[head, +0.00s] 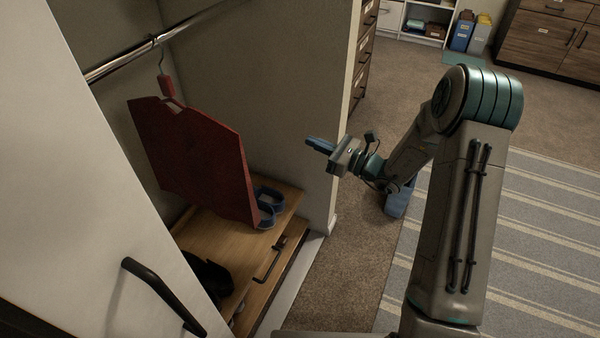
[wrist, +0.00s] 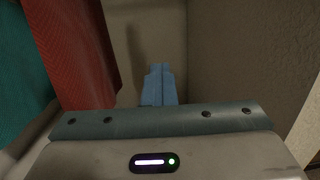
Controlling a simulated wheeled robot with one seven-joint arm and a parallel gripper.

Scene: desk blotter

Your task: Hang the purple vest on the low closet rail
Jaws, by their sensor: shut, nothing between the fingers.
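A low metal closet rail (head: 150,52) runs across the upper left of the head view. A red garment (head: 195,155) hangs from it on a red hanger (head: 166,86) with a dark hook. The red garment also shows in the wrist view (wrist: 75,50), at the left, with a teal cloth (wrist: 25,75) beside it. I see no purple vest in either view. My gripper (head: 318,145) is outside the closet, right of the red garment and apart from it. Its blue fingers (wrist: 158,85) are together and empty in the wrist view.
A wooden drawer unit (head: 225,245) under the garment carries blue sandals (head: 268,205). The white closet door (head: 90,200) with a black handle is at the left. The closet's side wall (head: 295,100) is near my gripper.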

